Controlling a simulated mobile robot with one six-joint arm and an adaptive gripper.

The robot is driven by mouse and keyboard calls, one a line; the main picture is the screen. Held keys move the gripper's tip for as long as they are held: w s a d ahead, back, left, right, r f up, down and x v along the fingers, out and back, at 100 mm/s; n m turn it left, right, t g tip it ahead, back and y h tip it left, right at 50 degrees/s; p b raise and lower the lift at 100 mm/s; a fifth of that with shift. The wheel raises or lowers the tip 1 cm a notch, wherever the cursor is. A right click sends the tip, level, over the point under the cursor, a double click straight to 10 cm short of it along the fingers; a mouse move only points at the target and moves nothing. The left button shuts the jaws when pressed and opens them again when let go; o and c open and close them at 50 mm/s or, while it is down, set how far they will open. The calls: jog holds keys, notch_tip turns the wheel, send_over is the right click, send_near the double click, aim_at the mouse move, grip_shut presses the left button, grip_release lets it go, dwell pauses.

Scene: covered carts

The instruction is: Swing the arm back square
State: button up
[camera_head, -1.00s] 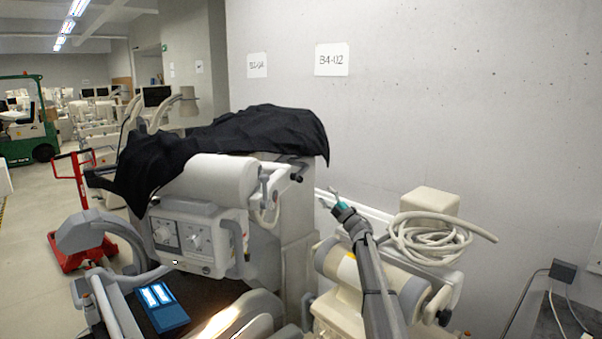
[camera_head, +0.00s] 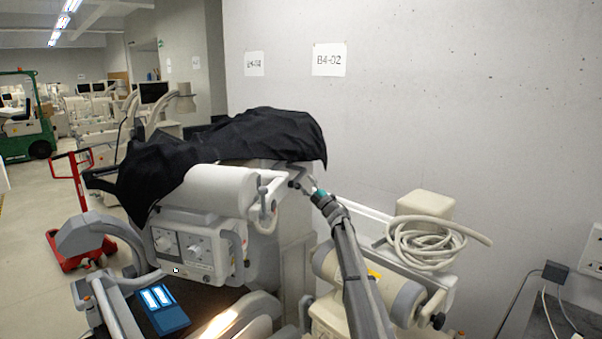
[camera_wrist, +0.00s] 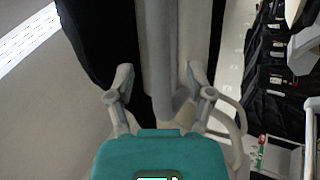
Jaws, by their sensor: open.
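A covered cart has a white cylinder arm (camera_head: 220,190) lying across it, with a pale bracket and handle (camera_head: 266,205) at its right end. A black cloth (camera_head: 225,137) drapes over the top behind it. My gripper (camera_head: 297,178) is at the right end of this arm, near the bracket. In the wrist view my gripper (camera_wrist: 160,85) is open, and a grey rounded bar (camera_wrist: 168,50) lies between its fingers with gaps on both sides. I cannot tell how deep the bar sits between them.
A second unit with a cylinder (camera_head: 368,282) and a coiled hose (camera_head: 425,245) stands close on the right. The wall with a B4-02 sign (camera_head: 328,60) is behind. A red pallet jack (camera_head: 80,225) and a green forklift (camera_head: 25,120) stand on the left floor.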

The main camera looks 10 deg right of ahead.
aim_at(300, 176)
jog(key=shift+p+x, duration=0.85)
jog(key=shift+x, duration=1.4)
